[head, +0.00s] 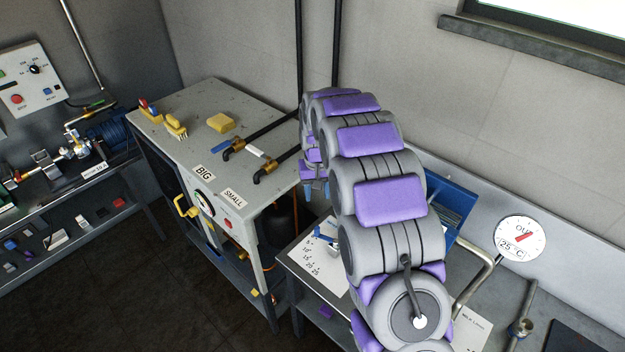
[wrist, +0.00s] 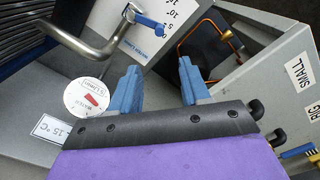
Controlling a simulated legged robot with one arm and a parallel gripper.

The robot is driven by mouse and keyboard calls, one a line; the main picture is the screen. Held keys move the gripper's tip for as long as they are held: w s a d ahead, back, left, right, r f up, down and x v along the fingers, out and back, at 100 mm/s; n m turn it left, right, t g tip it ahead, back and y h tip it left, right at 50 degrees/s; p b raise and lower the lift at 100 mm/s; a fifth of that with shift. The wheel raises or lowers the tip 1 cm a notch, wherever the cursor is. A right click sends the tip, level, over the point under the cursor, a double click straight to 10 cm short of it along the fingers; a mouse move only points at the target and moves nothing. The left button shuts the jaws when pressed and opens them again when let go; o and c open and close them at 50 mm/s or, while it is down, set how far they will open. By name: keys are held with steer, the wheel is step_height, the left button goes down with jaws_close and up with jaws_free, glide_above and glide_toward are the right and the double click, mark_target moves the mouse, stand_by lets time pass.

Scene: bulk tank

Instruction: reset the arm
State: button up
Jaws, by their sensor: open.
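My grey and purple arm arches up across the right half of the head view and bends down at its far end. My gripper (wrist: 160,85) shows its two blue fingers spread apart in the wrist view, with nothing between them. In the head view the gripper (head: 316,190) is small and partly hidden behind the arm. It hangs near the right side of the grey cabinet (head: 206,115), above the lower bench. A blue-handled valve (wrist: 146,18) and a round dial (wrist: 88,97) lie beyond the fingers in the wrist view.
Two black pipes with brass fittings (head: 238,145) stick out over the cabinet top, beside a yellow sponge (head: 221,122). A temperature dial (head: 521,238) and bent metal pipe (head: 478,278) stand right of the arm. A cluttered bench (head: 62,205) is at left. Dark floor (head: 130,285) is open at lower left.

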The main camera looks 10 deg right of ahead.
steer(key=s+r+g+b, duration=0.1)
steer(key=s+r+b, duration=0.25)
steer(key=s, duration=1.25)
steer(key=s+r+b, duration=0.2)
steer(key=s+r, duration=0.3)
steer(key=s, duration=1.1)
steer(key=s+f+b, duration=0.1)
steer(key=s+f, duration=0.2)
steer(key=s, duration=0.9)
steer(key=shift+a+n+g+b, duration=0.3)
steer(key=shift+a+g, duration=0.1)
steer(key=shift+a, duration=0.05)
stand_by(3.2)
